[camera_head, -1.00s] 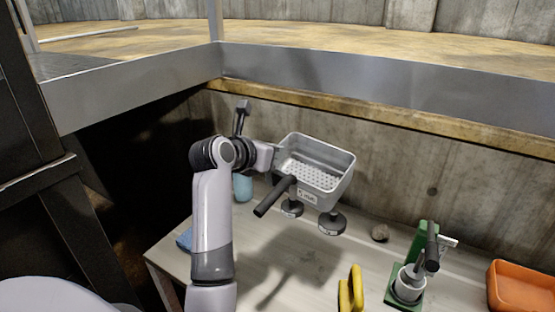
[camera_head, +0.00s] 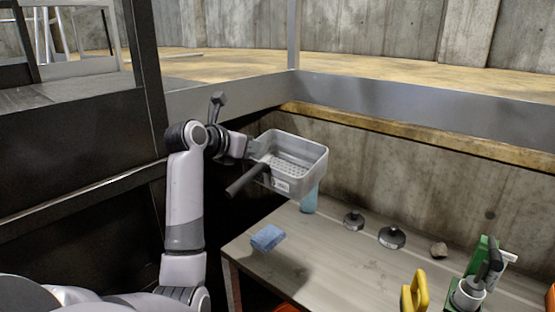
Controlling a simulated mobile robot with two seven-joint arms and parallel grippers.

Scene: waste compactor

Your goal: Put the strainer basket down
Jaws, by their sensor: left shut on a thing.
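The strainer basket (camera_head: 313,163) is a grey rectangular tub with a perforated floor and a dark handle (camera_head: 245,181) sticking out toward the front left. My left gripper (camera_head: 255,149) is shut on its left side and holds it in the air, roughly upright. The basket hangs near the back left end of the worktable (camera_head: 325,262), with a blue container (camera_head: 309,201) showing partly behind and below it. The contact between fingers and rim is small and partly hidden. My right gripper is not in view.
On the table are a blue sponge (camera_head: 267,237), two dark round weights (camera_head: 353,221) (camera_head: 392,237), a stone (camera_head: 438,250), a yellow object (camera_head: 415,293) and a green stand (camera_head: 484,259). Bare tabletop lies between sponge and yellow object. A concrete wall (camera_head: 420,180) stands behind.

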